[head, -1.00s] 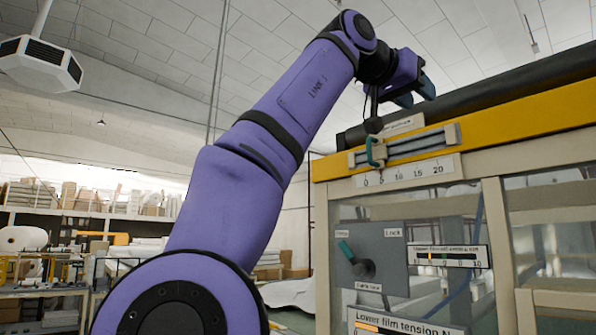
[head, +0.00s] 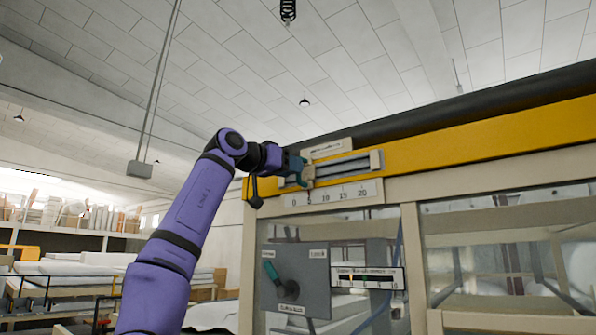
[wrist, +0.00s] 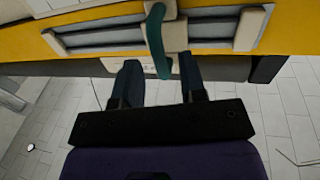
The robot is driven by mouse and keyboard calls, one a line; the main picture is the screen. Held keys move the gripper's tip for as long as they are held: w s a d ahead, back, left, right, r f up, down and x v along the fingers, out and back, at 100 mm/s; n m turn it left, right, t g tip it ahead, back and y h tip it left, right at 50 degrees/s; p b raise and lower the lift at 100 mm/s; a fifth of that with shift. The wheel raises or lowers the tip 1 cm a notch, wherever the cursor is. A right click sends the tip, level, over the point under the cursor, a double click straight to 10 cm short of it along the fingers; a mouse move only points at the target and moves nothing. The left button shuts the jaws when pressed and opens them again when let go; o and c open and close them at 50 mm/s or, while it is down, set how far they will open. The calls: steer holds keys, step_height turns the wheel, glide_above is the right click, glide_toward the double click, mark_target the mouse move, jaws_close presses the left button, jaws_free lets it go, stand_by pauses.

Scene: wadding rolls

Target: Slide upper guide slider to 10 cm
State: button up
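The upper guide slider is a cream block (wrist: 175,37) with a teal handle (wrist: 158,42), on a grey double rail (head: 343,166) on the yellow beam. In the head view the slider block (head: 308,174) stands near the left end, around the 5 mark of the scale (head: 333,194), which runs from 0 to 20. My gripper (wrist: 159,62) is open. In the wrist view the teal handle hangs between the lines of its two dark fingers, close to the fingertips; I see no grip on it. In the head view my gripper (head: 296,168) partly hides the handle.
Below the scale is a grey panel with a teal-handled knob (head: 275,275) and a small indicator plate (head: 366,279). A black roller (head: 450,112) runs above the yellow beam (head: 480,140). Shelves and tables with white rolls stand behind at left.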

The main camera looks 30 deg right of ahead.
mark_target(298, 180)
steer(key=shift+w+d, duration=0.15)
steer(key=shift+d, duration=0.6)
steer(key=shift+w+d, duration=0.1)
steer(key=shift+d, duration=0.65)
jaws_close()
steer(key=shift+s+d, duration=0.3)
steer(key=shift+s, duration=0.5)
steer(key=shift+s+d, duration=0.35)
steer(key=shift+s, duration=0.4)
steer(key=shift+s+d, duration=0.3)
steer(key=shift+s, duration=0.5)
jaws_free()
